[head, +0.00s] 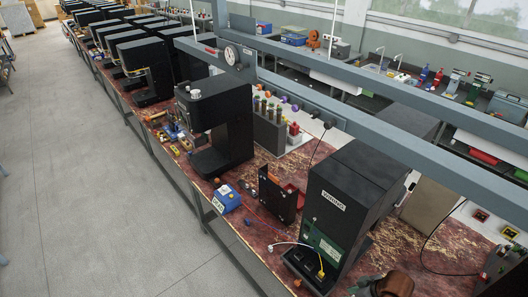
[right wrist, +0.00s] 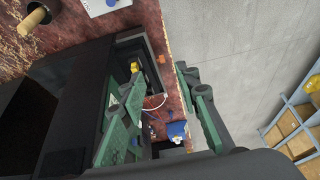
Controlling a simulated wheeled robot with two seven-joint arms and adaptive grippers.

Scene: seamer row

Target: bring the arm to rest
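My right gripper (right wrist: 160,105) shows in the right wrist view. Its two green-padded fingers stand wide apart with nothing held between them. The bench edge and a blue box (right wrist: 177,130) show in the gap, farther off. The left finger overlaps the dark machine in the picture; I cannot tell whether it touches. I cannot make out either gripper in the head view, and my left gripper is not in view.
In the head view a black machine (head: 350,195) with a green panel stands on the red-brown bench, a white cable in front. The blue box (head: 227,198) sits left of it. A grey overhead beam (head: 400,150) crosses above. The grey floor (head: 80,160) at left is clear.

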